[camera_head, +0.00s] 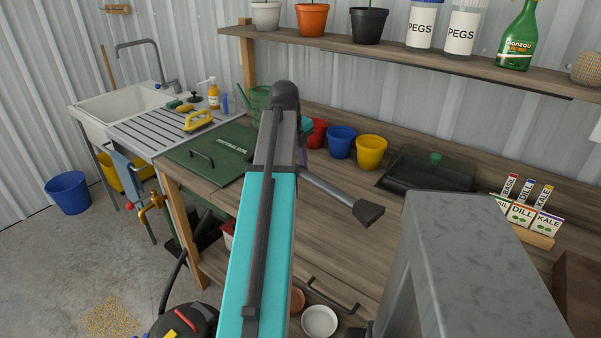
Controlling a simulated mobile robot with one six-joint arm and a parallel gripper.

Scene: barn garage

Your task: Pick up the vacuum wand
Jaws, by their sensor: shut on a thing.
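The vacuum wand (335,192) is a grey tube ending in a dark, flared nozzle (369,213). It slants down to the right above the wooden bench, and the nozzle looks clear of the bench top. My gripper (302,167) is at the end of my teal arm, mostly hidden behind the arm's grey end. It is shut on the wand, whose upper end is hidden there. The vacuum cleaner (184,323), black with red and yellow parts, is on the floor at the bottom left, cut off by the frame. A dark hose (174,285) rises from it.
The wooden bench (400,237) has a red, a blue (341,142) and a yellow pot (371,153), a dark tray (428,170) and seed packets (522,217). A green board (212,153) and a sink (122,104) are left. A shelf (420,57) runs above.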

